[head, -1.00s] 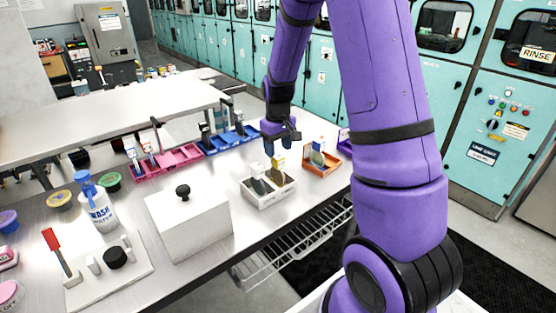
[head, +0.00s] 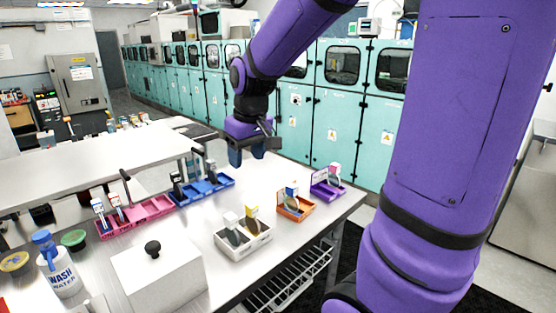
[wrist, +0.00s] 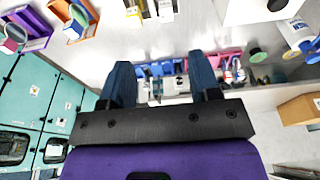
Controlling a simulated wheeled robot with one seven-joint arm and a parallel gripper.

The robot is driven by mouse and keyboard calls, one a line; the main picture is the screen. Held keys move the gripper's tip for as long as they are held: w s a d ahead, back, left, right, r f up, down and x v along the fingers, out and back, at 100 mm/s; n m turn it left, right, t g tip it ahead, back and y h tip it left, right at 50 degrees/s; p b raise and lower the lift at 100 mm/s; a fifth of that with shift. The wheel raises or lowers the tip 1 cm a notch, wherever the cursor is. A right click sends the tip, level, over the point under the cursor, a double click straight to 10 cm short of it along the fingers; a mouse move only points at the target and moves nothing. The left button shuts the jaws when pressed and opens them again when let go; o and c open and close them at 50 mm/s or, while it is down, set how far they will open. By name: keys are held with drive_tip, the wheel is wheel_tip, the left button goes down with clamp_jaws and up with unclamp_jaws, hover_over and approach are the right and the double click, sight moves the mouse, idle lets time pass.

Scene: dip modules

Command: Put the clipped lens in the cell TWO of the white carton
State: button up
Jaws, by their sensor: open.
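The white carton (head: 256,251) stands on the steel bench in the head view. Two clipped lenses stand in it side by side: one with a white clip (head: 231,219) on the left and one with a yellow clip (head: 252,213) on the right. Both lenses are partly hidden by the carton wall, and I cannot read any cell labels. My gripper (head: 247,160) is open and empty, up above and behind the carton, apart from both lenses. In the wrist view my gripper (wrist: 160,65) shows two spread blue fingers with nothing between them.
An orange carton (head: 296,213) and a purple carton (head: 326,193) stand to the right, each holding a clipped item. Blue (head: 215,185) and pink (head: 140,217) trays lie behind. A white lidded box (head: 158,283) and a wash bottle (head: 60,272) stand at the left.

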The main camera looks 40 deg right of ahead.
drive_tip(key=s+a+r+t, duration=0.1)
drive_tip(key=s+a+r, duration=0.2)
drive_tip(key=s, duration=0.5)
drive_tip(key=s+a+r+t, duration=0.2)
drive_tip(key=s+a+r, duration=0.1)
drive_tip(key=s, duration=0.6)
drive_tip(key=shift+s+r, duration=0.3)
